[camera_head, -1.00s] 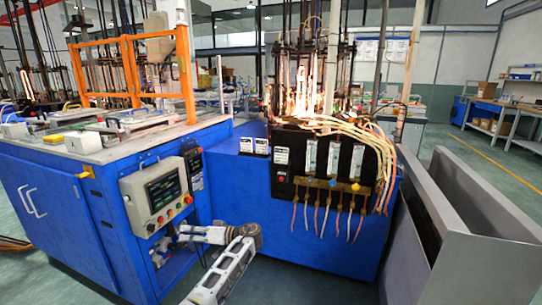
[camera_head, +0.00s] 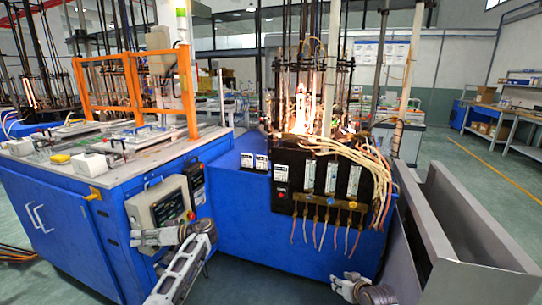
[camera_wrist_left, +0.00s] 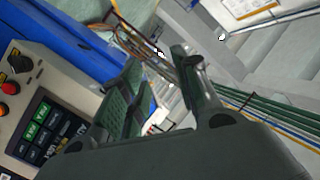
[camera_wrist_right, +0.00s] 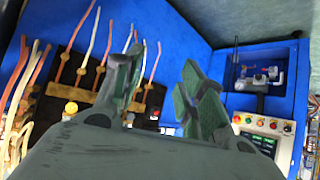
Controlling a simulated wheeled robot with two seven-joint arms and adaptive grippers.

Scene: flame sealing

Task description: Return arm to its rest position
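In the head view my left arm (camera_head: 182,262) rises from the bottom with its wrist bent to the left, in front of the control box with a screen (camera_head: 172,207). In the left wrist view my left gripper (camera_wrist_left: 159,62) has its two dark fingers apart with nothing between them; the control box screen (camera_wrist_left: 42,128) is at the left. Part of my right arm (camera_head: 365,290) shows at the bottom right of the head view. In the right wrist view my right gripper (camera_wrist_right: 162,60) has its fingers apart and empty, with the blue machine behind it.
The blue machine (camera_head: 255,225) stands ahead, with glowing flames (camera_head: 302,110) on top and hoses (camera_head: 350,155) at its front. A grey metal bin (camera_head: 455,215) stands at the right. A blue cabinet (camera_head: 60,225) stands at the left. Open floor (camera_head: 480,170) shows at the far right.

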